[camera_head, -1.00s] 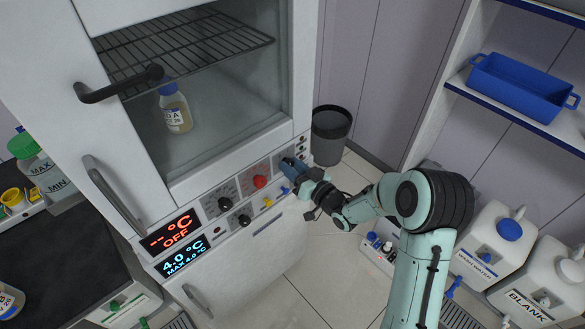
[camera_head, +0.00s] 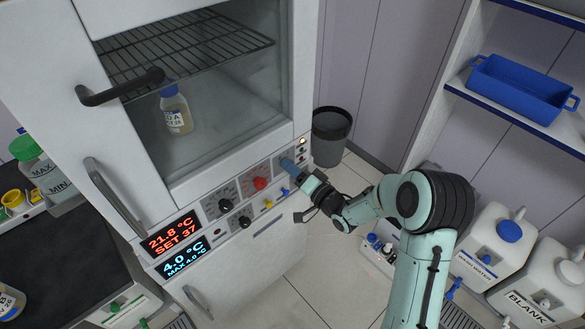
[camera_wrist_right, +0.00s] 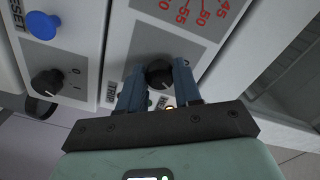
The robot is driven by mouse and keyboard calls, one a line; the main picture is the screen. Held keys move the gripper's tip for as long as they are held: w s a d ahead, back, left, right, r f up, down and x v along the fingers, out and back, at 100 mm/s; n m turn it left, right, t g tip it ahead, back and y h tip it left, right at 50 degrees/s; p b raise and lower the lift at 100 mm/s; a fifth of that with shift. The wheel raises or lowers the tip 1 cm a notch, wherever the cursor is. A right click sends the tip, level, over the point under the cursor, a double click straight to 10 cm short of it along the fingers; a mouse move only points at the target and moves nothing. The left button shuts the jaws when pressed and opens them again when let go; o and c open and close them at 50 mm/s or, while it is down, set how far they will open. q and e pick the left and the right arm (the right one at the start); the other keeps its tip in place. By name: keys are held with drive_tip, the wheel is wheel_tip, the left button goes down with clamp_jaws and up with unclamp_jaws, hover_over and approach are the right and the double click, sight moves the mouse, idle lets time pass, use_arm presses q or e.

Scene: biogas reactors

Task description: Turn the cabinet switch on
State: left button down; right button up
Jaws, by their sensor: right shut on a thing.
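The cabinet (camera_head: 240,150) stands at the left in the head view, with a panel of knobs and displays under its glass compartment. Its upper display (camera_head: 172,236) reads 21.8 °C, SET 37 in red. My right gripper (camera_head: 287,164) is at the right end of the panel. In the right wrist view its blue fingers stand on both sides of a black switch knob (camera_wrist_right: 159,74), and they are shut on it. In the head view the fingers hide this knob. A small lamp (camera_head: 302,141) glows above it. My left gripper is not in view.
A red knob (camera_head: 260,184) and black knobs (camera_head: 225,205) sit left of my gripper. A black bin (camera_head: 331,135) stands behind it. White canisters (camera_head: 495,235) stand at the right, below a shelf with a blue tray (camera_head: 520,88). The floor between is mostly clear.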

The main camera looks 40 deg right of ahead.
idle(0.4)
drive_tip(key=o, duration=1)
drive_tip(key=shift+o, duration=0.2)
drive_tip(key=shift+s, duration=0.1)
drive_tip(key=s+d, duration=0.1)
drive_tip(key=s, duration=1.2)
drive_tip(key=shift+b, duration=0.4)
drive_tip(key=shift+s, duration=0.1)
